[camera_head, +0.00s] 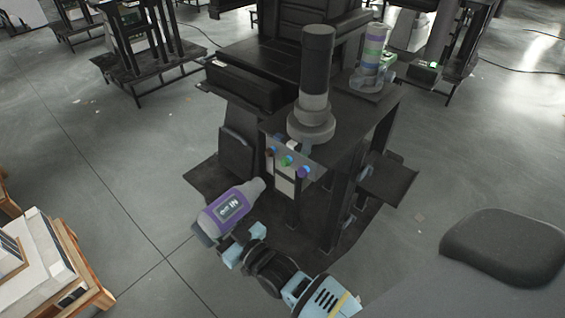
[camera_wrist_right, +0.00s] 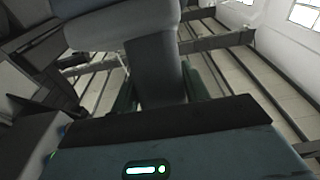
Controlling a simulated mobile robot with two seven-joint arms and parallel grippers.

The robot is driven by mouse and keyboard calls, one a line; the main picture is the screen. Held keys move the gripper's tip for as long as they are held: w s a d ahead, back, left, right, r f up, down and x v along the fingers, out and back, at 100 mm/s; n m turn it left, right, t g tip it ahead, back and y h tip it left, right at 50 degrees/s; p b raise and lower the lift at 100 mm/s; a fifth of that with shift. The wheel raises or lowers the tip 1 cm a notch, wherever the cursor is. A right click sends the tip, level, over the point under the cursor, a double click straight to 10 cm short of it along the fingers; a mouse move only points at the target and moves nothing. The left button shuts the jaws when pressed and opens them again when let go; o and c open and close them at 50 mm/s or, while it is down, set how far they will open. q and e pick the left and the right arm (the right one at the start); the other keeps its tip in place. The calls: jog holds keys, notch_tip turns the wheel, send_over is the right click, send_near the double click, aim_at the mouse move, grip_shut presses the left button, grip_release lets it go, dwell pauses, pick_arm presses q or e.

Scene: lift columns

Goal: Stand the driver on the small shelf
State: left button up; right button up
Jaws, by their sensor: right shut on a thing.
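The driver (camera_head: 233,206) has a purple and grey body with a dark label. It is tilted in the air in front of the black column stand, its grey nose toward the upper right. My right gripper (camera_head: 236,243) is shut on it from below. In the right wrist view the driver (camera_wrist_right: 158,65) is a large grey shape between my right gripper's fingers (camera_wrist_right: 158,88). A small black shelf (camera_head: 388,181) juts from the right side of the stand. A similar low dark plate (camera_head: 207,180) shows at left; I cannot tell which is the task's shelf. My left gripper is not in view.
Coloured knobs (camera_head: 287,161) face the driver. A wooden-edged table (camera_head: 64,275) is at lower left, a dark seat (camera_head: 503,246) at right. Open floor lies left.

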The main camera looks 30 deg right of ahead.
jog(key=w+d+r+m+t+h, duration=0.1)
jog(key=d+r, duration=0.2)
jog(key=r, duration=0.5)
jog(key=d+r+h, duration=0.1)
jog(key=d+r, duration=0.1)
jog(key=r, duration=0.6)
jog(key=s+d+r+m+h, duration=0.3)
jog(key=d+r, duration=0.5)
jog(key=r, duration=0.4)
jog(key=s+h, duration=0.1)
jog(key=s, duration=0.1)
jog(key=shift+s+d+h, duration=0.25)
jog(key=shift+s+h, duration=0.05)
jog(key=shift+s, duration=0.05)
jog(key=shift+a, duration=0.1)
